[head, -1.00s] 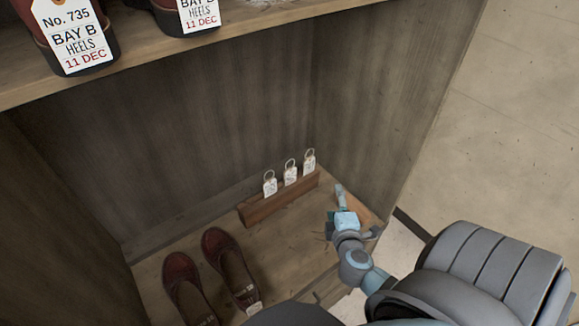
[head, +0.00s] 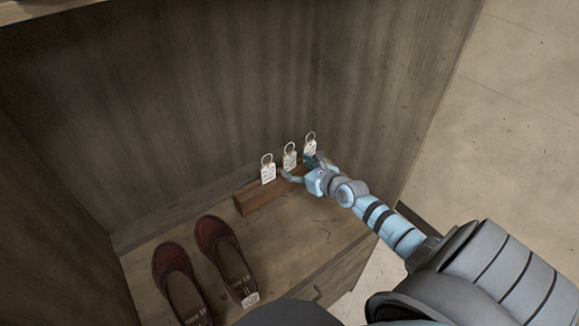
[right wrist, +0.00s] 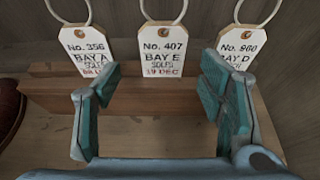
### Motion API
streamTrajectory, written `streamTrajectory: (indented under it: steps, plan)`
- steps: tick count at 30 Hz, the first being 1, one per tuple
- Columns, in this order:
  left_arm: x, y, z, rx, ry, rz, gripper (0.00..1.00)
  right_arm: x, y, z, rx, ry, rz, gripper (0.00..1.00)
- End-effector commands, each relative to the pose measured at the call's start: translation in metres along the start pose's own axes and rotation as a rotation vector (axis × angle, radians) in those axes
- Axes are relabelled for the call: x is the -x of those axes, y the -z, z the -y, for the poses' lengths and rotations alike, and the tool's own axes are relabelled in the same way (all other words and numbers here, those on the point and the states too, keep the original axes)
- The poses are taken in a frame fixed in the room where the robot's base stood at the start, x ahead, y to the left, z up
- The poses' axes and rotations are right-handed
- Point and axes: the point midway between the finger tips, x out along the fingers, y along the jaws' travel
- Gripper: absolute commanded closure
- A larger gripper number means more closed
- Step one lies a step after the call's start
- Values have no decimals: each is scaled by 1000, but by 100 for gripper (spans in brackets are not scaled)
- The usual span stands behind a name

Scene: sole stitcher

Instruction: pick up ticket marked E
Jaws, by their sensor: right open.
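The ticket marked BAY E (right wrist: 163,52), No. 407, is a white tag with a ring on top, standing in the middle of three in the right wrist view. It shows as the middle tag in the head view (head: 290,160). It stands upright in a wooden block (head: 258,199). My right gripper (head: 299,171) is open and empty in front of the block. In the right wrist view its fingers (right wrist: 160,85) are spread to either side of the E ticket's lower part, seemingly still short of it. My left gripper is not in view.
The BAY A ticket (right wrist: 88,52) stands close on the left and the BAY D ticket (right wrist: 242,52) on the right. Dark red shoes (head: 222,254) stand on the shelf at the left. Cubby walls rise behind and at the right.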

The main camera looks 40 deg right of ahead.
Motion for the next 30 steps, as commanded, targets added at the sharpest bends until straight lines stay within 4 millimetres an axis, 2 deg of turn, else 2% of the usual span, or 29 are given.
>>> streamTrajectory:
  steps: [1, 2, 6, 12, 20, 30]
  plan:
    - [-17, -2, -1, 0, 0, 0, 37, -13, 7, 2, 0, 2, 4, 37]
    - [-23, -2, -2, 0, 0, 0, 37, -20, 8, 3, -1, 1, 3, 37]
    - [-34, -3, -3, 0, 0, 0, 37, -39, 4, 2, -2, 0, 2, 37]
    - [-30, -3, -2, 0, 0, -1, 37, -38, 1, 3, 0, 0, 0, 37]
    - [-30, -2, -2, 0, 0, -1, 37, -38, 0, 3, 0, 0, 1, 75]
    - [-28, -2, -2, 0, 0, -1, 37, -37, -2, 3, 0, 0, 1, 75]
